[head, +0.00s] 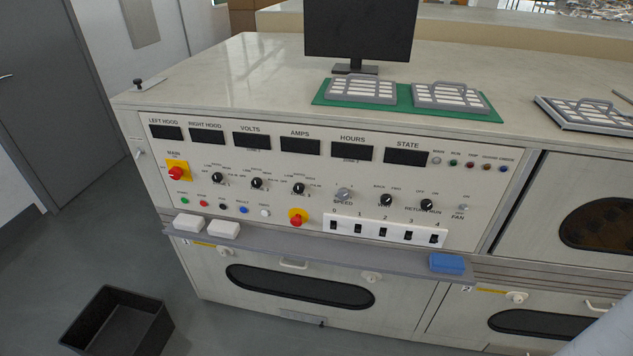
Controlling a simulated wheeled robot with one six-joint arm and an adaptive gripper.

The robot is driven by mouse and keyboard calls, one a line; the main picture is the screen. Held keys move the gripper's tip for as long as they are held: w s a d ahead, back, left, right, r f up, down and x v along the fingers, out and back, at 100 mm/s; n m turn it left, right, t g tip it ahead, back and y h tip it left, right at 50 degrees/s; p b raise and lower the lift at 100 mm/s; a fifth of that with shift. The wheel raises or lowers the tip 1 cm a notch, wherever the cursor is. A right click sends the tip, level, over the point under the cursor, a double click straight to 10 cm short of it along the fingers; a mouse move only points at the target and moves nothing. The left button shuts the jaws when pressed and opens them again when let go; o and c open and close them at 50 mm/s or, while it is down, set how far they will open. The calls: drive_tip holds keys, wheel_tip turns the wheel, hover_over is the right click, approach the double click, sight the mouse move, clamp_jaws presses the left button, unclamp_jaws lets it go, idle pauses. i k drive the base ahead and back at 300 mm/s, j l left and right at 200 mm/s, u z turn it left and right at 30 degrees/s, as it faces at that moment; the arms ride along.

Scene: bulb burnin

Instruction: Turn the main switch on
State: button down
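The main switch (177,172) is a red rotary knob on a yellow plate at the left end of the control panel (320,228), under the label MAIN. Its exact knob angle is too small to tell. The display windows, such as the one under LEFT HOOD (166,133), are dark. The small MAIN lamp (437,160) at the panel's right looks pale and unlit. My gripper is not in view.
A red emergency-style knob (297,217) on yellow sits lower on the panel. A grey ledge (330,250) juts out below, bearing white blocks (187,222) and a blue block (447,263). A black bin (118,322) stands on the floor at lower left. The floor left of the cabinet is otherwise clear.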

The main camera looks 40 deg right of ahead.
sight(175, 173)
drive_tip(key=i+j, duration=1.3)
